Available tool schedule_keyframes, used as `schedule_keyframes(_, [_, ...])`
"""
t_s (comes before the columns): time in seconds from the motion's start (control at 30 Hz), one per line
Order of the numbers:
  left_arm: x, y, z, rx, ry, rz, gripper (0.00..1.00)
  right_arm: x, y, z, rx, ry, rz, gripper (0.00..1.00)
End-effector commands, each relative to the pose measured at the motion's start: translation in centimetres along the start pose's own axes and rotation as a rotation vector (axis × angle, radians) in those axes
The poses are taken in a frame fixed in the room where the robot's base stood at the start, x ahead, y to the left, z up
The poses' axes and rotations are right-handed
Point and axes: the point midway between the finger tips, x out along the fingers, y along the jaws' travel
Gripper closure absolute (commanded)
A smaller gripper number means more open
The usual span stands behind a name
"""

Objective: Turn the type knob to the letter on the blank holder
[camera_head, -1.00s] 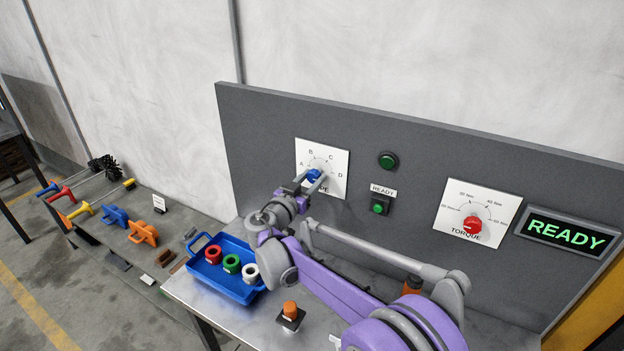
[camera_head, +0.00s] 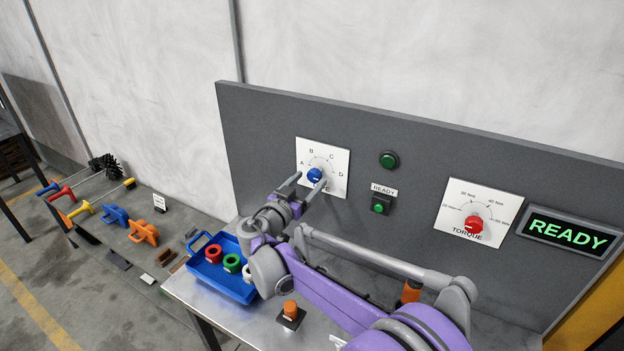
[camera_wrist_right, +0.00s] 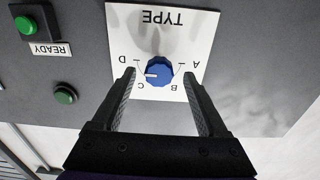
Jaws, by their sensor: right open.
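The blue type knob (camera_head: 315,175) sits on a white plate (camera_head: 336,158) lettered A, B, C, D on the grey panel. In the right wrist view the plate is upside down, and the white mark on the knob (camera_wrist_right: 159,70) points toward the C and D side. My right gripper (camera_head: 309,184) is open and empty in front of the knob, one finger on each side with gaps. An orange blank (camera_head: 290,308) stands in a small dark holder (camera_head: 291,321) on the bench; I cannot read a letter on it. My left gripper is not in view.
A blue tray (camera_head: 207,284) with red, green and white rings stands left of my right arm. The red torque knob (camera_head: 473,224), green buttons (camera_head: 388,160) and a READY display (camera_head: 568,235) are on the panel. Brushes and coloured handles lie on a bench at left.

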Motion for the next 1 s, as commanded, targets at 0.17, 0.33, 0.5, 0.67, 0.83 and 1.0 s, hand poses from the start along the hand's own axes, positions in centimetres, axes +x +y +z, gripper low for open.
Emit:
schedule_keyframes(0.17, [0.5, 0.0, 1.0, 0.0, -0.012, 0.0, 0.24, -4.0, -0.1, 0.4, -0.001, -0.003, -0.004, 0.24])
schedule_keyframes(0.33, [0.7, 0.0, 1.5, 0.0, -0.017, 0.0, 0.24, -6.8, 0.0, 0.3, -0.001, -0.003, -0.003, 0.24])
schedule_keyframes(0.5, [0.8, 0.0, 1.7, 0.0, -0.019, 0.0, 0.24, -8.0, 0.0, 0.2, -0.001, -0.001, -0.001, 0.24])
schedule_keyframes(0.67, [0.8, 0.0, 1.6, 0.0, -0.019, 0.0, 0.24, -8.2, 0.0, 0.1, 0.0, 0.0, 0.0, 0.24])
schedule_keyframes(0.83, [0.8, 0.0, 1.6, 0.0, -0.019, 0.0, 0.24, -8.2, 0.0, 0.1, 0.0, 0.0, 0.0, 0.24])
schedule_keyframes(1.0, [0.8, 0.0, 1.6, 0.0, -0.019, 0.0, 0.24, -8.0, 0.5, 0.2, -0.009, -0.011, 0.005, 0.24])
